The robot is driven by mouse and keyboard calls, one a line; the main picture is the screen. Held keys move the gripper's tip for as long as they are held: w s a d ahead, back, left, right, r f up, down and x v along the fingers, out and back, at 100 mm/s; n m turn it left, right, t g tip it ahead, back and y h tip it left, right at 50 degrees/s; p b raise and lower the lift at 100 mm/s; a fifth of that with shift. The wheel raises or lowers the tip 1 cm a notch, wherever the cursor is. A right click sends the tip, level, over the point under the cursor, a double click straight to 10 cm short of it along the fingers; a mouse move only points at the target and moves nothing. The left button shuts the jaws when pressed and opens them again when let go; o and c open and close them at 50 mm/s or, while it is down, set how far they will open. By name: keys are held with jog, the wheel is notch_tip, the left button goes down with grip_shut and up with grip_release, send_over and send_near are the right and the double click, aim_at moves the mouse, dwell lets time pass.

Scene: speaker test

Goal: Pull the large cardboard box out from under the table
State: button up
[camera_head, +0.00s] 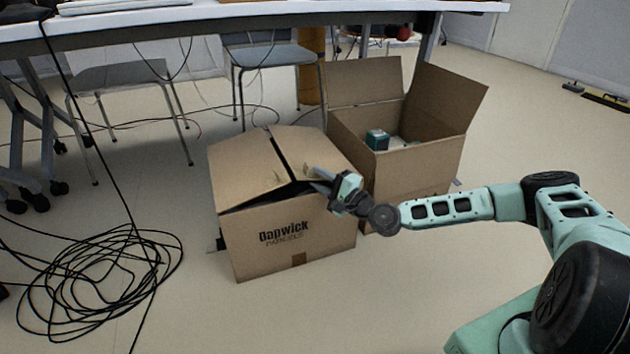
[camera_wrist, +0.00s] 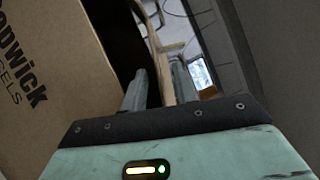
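A large cardboard box (camera_head: 290,238) with dark "Gapwick" print stands on the floor in front of the table, its top flaps partly raised with a dark gap between them. My gripper (camera_head: 318,176) is at the right end of this gap, by the top edge. In the wrist view my gripper's two fingers (camera_wrist: 158,72) are apart, with a thin cardboard edge (camera_wrist: 152,40) between them; I see no clear contact on both sides. The printed box wall (camera_wrist: 50,75) fills the left of that view. The table (camera_head: 230,20) spans the top of the head view.
A second cardboard box (camera_head: 420,165) stands open close behind on the right, with a small green box (camera_head: 377,139) inside. Coiled black cables (camera_head: 100,285) lie on the floor at left. Chairs (camera_head: 275,56) stand under the table. The floor in front of the printed box is clear.

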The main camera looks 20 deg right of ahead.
jog(key=shift+x, duration=0.95)
grip_shut()
dwell(0.8)
